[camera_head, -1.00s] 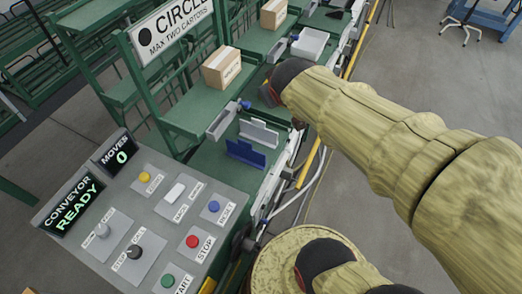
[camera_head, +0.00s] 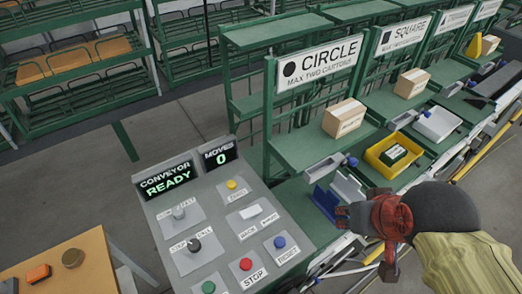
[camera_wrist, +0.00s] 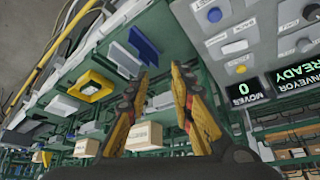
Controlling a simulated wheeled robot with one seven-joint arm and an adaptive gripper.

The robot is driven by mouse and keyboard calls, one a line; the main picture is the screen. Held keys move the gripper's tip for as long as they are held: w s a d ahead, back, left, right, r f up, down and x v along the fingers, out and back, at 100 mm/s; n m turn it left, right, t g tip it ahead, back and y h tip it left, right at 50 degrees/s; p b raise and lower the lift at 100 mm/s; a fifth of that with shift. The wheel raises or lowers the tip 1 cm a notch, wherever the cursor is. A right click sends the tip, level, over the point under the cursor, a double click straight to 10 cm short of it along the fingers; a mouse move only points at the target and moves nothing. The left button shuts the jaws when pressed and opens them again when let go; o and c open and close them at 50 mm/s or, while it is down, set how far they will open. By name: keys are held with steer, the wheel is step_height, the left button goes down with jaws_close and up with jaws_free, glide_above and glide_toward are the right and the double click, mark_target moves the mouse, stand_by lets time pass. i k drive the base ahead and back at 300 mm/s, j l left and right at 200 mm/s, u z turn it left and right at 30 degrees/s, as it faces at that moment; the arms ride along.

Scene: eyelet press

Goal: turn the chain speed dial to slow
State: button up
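The control panel (camera_head: 225,205) stands left of centre in the head view. Its grey upper-left dial (camera_head: 178,212) has a label that seems to read slow and fast; its pointer is too small to read. A black dial (camera_head: 194,244) sits just below it. My gripper (camera_head: 365,236) is to the right of the panel, over the green line, well apart from the dials. In the wrist view the two yellow fingers (camera_wrist: 162,76) stand apart with nothing between them. The panel shows upside down at top right there, with the grey dial (camera_wrist: 304,45) near the edge.
The display (camera_head: 167,181) reads CONVEYOR READY, and the one beside it reads MOVES 0. Yellow, white, blue, red and green controls share the panel. Cartons (camera_head: 344,118) and a yellow tray (camera_head: 394,152) stand on the line. A wooden table (camera_head: 75,265) is at lower left.

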mark_target(178, 212)
steer(key=u, duration=1.6)
